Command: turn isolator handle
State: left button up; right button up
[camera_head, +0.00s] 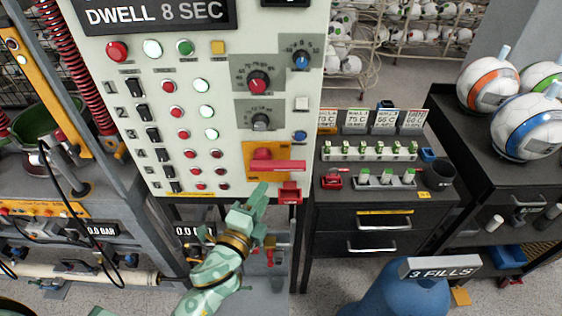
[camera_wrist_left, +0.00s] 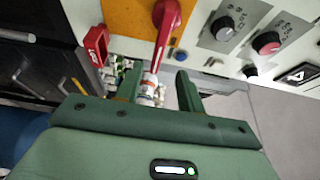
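The red isolator handle (camera_head: 278,166) sits on a yellow plate (camera_head: 250,153) at the lower right of the white control panel. Its lever lies about level, pointing right. In the left wrist view the handle (camera_wrist_left: 166,32) runs from its hub down towards the gap between my fingers. My left gripper (camera_head: 261,190) is just below the handle in the head view. In the left wrist view the left gripper (camera_wrist_left: 157,72) is open, one finger on each side of the lever's end. Whether a finger touches it cannot be told. My right gripper is out of view.
A red padlock-like part (camera_head: 290,192) hangs just below the lever's end; it also shows in the left wrist view (camera_wrist_left: 96,45). Knobs and buttons cover the panel (camera_head: 220,120). A dark drawer cabinet (camera_head: 350,218) stands to the right.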

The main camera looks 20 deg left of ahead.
aim_at(278, 170)
pick_arm(q)
jog(key=w, duration=0.3)
jog(key=w+d, duration=0.1)
jog(key=w, duration=0.7)
jog(key=shift+w+d, duration=0.15)
jog(key=shift+w, duration=0.05)
grip_shut()
